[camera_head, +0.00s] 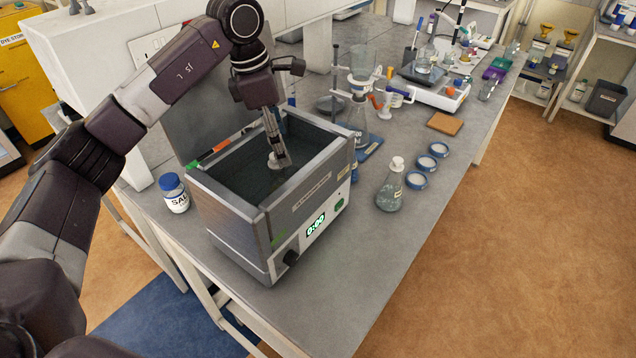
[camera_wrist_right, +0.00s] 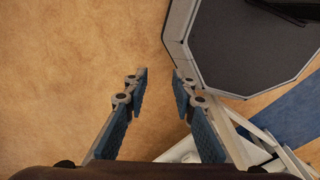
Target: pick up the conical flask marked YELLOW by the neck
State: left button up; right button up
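My left gripper (camera_head: 277,150) reaches down into the open water bath (camera_head: 310,205) on the bench. A small white rounded thing, perhaps a stopper (camera_head: 273,160), shows at its fingertips; whatever is below it is hidden in the dark bath. I cannot tell whether the fingers are closed on it. A stoppered conical flask (camera_head: 389,190) with clear contents and a small label stands upright on the bench, right of the bath. I cannot read the word YELLOW on anything. My right gripper (camera_wrist_right: 160,76) is open and empty above the floor in the right wrist view.
A blue-lidded jar (camera_head: 174,193) stands left of the bath. Several blue-rimmed dishes (camera_head: 417,180) lie right of the flask, with a brown pad (camera_head: 445,123) behind. A stand with glassware (camera_head: 362,100) is behind the bath. The bench's front right is clear.

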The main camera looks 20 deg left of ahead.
aim_at(275, 171)
pick_arm(q)
jog(key=shift+m+g+y, duration=0.3)
jog(key=shift+g+y, duration=0.4)
jog(key=shift+y, duration=0.1)
jog(key=f, duration=0.1)
jog(key=s+f, duration=0.2)
jog(key=f, duration=0.1)
jog(key=shift+a, duration=0.4)
notch_tip(275, 171, down, 3)
jog(key=shift+w+r+p, duration=0.1)
jog(key=shift+r+p, duration=0.05)
jog(key=shift+p, duration=0.55)
jog(key=shift+a+f+p, duration=0.15)
jog(key=shift+f+p, duration=0.15)
jog(key=shift+f, duration=0.05)
jog(key=f+p, duration=0.1)
jog(key=f, duration=0.1)
jog(key=f+p, duration=0.1)
jog(key=f, duration=0.1)
jog(key=shift+d+p, duration=0.35)
jog(key=shift+f, duration=0.35)
jog(key=shift+a, duration=0.1)
pick_arm(e)
jog(key=r, duration=0.3)
jog(key=d+r, duration=0.1)
jog(key=r, duration=0.1)
pick_arm(q)
jog(key=shift+c, duration=0.6)
jog(key=c, duration=1.3)
jog(key=shift+c, duration=0.4)
